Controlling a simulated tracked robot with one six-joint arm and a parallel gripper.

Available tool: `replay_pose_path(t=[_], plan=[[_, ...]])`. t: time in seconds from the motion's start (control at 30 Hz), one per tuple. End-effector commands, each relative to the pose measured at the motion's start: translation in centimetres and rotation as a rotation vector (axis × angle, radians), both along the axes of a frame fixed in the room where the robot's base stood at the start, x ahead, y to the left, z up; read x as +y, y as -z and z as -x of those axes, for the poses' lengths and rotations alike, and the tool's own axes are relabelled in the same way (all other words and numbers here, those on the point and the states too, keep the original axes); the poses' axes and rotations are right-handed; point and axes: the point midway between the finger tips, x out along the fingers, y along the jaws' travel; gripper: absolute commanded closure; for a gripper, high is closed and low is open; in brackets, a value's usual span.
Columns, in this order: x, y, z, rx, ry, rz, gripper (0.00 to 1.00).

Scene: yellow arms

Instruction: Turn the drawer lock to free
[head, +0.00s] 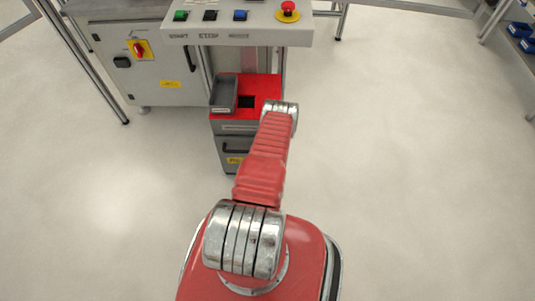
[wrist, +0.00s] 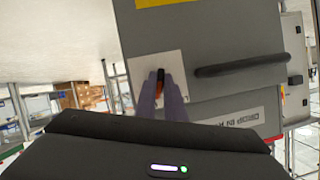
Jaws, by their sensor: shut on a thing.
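The drawer lock shows in the wrist view as a small orange-and-dark knob (wrist: 160,76) on a pale square plate (wrist: 147,68). It sits on the grey drawer front (wrist: 215,30), beside a dark bar handle (wrist: 240,66). My gripper (wrist: 161,84) has its two fingers on either side of the knob and is shut on it. The fingers cover part of the knob, and I cannot read its setting. In the head view, the grey drawer cabinet (head: 229,164) stands under a red top; my arm hides the lock and my gripper there.
A grey tray (head: 224,94) lies on the red cabinet top (head: 259,82). A control panel (head: 262,20) with several buttons and a red emergency knob (head: 288,11) overhangs behind. A grey machine housing (head: 130,74) stands to the left. Floor (head: 400,150) to the right is clear.

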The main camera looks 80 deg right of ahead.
Motion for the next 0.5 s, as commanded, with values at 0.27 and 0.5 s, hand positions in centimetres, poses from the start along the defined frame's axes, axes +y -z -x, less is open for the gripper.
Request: replay_pose_path(t=[0.27,0.5], plan=[[-0.36,0.07,0.74,-0.239,0.014,-0.05,1.0],[-0.4,0.13,0.84,-0.386,0.014,-0.081,1.0]])
